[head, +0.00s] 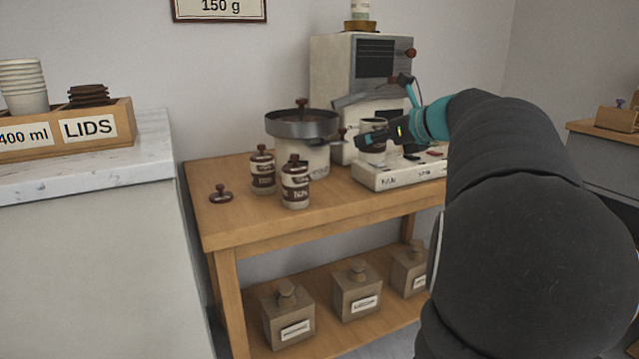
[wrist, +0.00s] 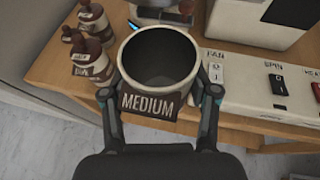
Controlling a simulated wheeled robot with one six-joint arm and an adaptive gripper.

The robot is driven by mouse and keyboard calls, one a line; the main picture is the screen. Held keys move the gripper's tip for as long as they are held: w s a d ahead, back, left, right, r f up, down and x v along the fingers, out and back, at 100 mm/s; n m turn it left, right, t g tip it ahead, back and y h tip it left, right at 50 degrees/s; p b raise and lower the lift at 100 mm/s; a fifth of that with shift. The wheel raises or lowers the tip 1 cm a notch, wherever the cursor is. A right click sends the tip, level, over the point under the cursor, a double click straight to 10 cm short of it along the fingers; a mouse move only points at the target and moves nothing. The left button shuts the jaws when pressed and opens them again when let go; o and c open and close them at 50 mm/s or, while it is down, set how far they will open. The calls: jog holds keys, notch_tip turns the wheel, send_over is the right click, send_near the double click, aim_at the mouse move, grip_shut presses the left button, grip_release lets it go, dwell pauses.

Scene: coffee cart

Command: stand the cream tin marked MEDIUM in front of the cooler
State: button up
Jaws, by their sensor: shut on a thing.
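The cream tin marked MEDIUM (wrist: 160,62) is upright between my fingers in the wrist view, its open, empty-looking mouth facing the camera and its dark label toward my wrist. My gripper (wrist: 160,94) is shut on it, one finger on each side. In the head view my gripper (head: 374,138) holds the tin (head: 376,158) above the table, right of the cooler and by the machine's switch base. The cooler (head: 303,128) is a wide grey pan on a cream body. Its front shows partly at the wrist view's top edge.
Two brown-and-cream bottles (head: 295,183) (head: 262,170) and a small brown knobbed tool (head: 220,194) stand left of the tin, on the wooden table (head: 245,222). A switch base (wrist: 262,92) lies to the right. Bare tabletop shows in front of the cooler, right of the bottles.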

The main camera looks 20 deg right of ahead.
jog(key=w+a+f, duration=0.2)
jog(key=w, duration=0.1)
jog(key=w+a+f+b, duration=0.1)
jog(key=w+a+f, duration=0.1)
jog(key=w, duration=0.1)
jog(key=w+a+f, duration=0.2)
jog(key=w, duration=0.2)
jog(key=shift+f+b, duration=0.4)
notch_tip(320, 180, down, 4)
jog(key=shift+f+b, duration=0.1)
jog(key=shift+b, duration=0.65)
jog(key=o, duration=1.4)
